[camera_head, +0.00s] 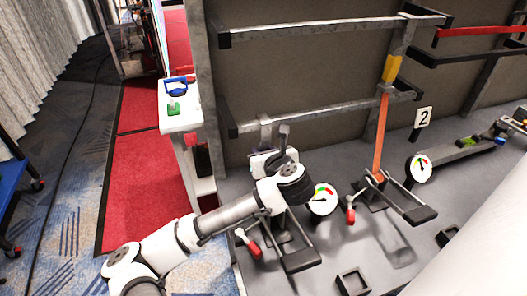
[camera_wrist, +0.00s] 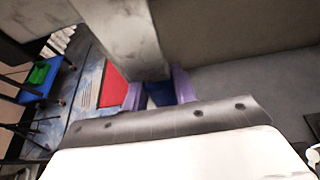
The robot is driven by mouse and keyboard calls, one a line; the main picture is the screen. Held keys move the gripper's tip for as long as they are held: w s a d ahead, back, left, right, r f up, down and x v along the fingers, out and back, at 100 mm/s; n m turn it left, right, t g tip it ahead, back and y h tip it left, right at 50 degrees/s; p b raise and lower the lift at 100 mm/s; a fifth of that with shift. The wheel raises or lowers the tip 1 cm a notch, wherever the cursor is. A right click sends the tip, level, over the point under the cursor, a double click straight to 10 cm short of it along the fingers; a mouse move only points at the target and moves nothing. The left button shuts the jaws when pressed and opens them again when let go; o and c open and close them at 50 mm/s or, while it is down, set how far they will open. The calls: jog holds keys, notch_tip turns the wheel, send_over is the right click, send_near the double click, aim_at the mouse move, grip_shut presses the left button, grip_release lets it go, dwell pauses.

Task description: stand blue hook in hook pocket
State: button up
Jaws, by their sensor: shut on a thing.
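My gripper (camera_wrist: 158,90) shows in the wrist view as two purple fingers past the grey wrist plate. A dark blue piece, which looks like the blue hook (camera_wrist: 162,93), sits between the fingers and they are shut on it. Most of it is hidden behind the plate, so its shape and tilt are unclear. In the head view my wrist hides the fingers and hook. Small dark open square frames stand on the grey surface, one at the front (camera_head: 353,283) and one farther right (camera_head: 447,236); I cannot tell which is the hook pocket.
Grey metal posts and rails (camera_head: 310,29) stand behind my arm. An orange bar with a yellow top (camera_head: 381,130), round gauges (camera_head: 322,199), and red-handled levers (camera_head: 350,214) crowd the grey surface. A white ledge (camera_head: 181,118) holds a blue-and-green item at left.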

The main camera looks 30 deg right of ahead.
aim_at(263, 143)
jog(key=shift+r, duration=0.2)
jog(key=shift+r+p, duration=1.2)
jog(key=shift+r, duration=0.25)
jog(key=s+a, duration=0.1)
jog(key=s, duration=0.6)
jog(key=shift+a, duration=0.4)
jog(key=shift+s+f, duration=0.1)
jog(key=shift+s, duration=0.1)
dwell(0.4)
